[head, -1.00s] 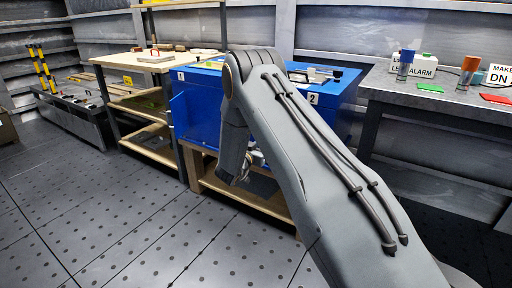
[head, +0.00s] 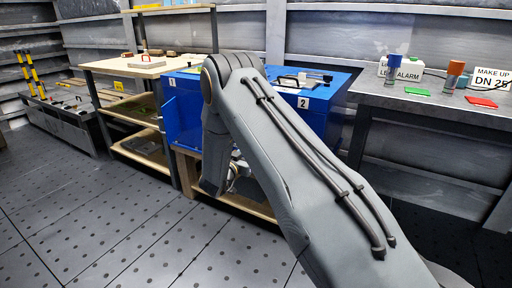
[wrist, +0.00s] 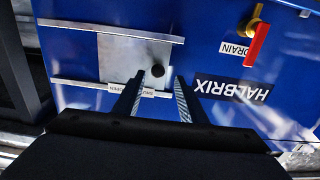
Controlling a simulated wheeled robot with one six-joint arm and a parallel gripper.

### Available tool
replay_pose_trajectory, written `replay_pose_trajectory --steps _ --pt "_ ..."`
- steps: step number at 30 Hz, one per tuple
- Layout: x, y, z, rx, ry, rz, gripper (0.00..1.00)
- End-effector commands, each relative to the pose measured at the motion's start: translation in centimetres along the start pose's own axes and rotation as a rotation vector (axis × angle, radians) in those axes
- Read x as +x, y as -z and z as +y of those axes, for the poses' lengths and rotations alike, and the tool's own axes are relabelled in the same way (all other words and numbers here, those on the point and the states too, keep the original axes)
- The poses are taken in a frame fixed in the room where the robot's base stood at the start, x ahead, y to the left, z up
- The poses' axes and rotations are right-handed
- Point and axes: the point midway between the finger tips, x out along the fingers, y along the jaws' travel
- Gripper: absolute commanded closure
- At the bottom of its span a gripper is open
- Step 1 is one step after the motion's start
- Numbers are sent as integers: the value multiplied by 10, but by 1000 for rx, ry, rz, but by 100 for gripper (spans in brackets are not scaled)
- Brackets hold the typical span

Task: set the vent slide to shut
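In the head view my arm hides the slide and most of my gripper.
A red-handled drain valve (wrist: 257,44) and a HALBRIX plate (wrist: 232,90) are on the same face. The blue cabinet (head: 185,112) stands on a wooden stand. A wooden shelf unit (head: 150,149) is left, a grey bench (head: 430,101) right. Floor at front left is clear.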

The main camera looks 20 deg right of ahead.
Motion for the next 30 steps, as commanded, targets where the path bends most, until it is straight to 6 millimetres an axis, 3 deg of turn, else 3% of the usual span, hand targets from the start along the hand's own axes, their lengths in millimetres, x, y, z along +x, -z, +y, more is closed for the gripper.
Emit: replay_pose_trajectory --steps 3,9,24,26,30 --pt "-21 1 -1 -1 3 -1 62" --pt "-39 0 -1 0 3 -1 62" --pt "-42 1 -2 2 7 -3 62" --pt "-43 4 -8 9 25 -16 62" --pt "-60 20 -40 34 144 -107 62"
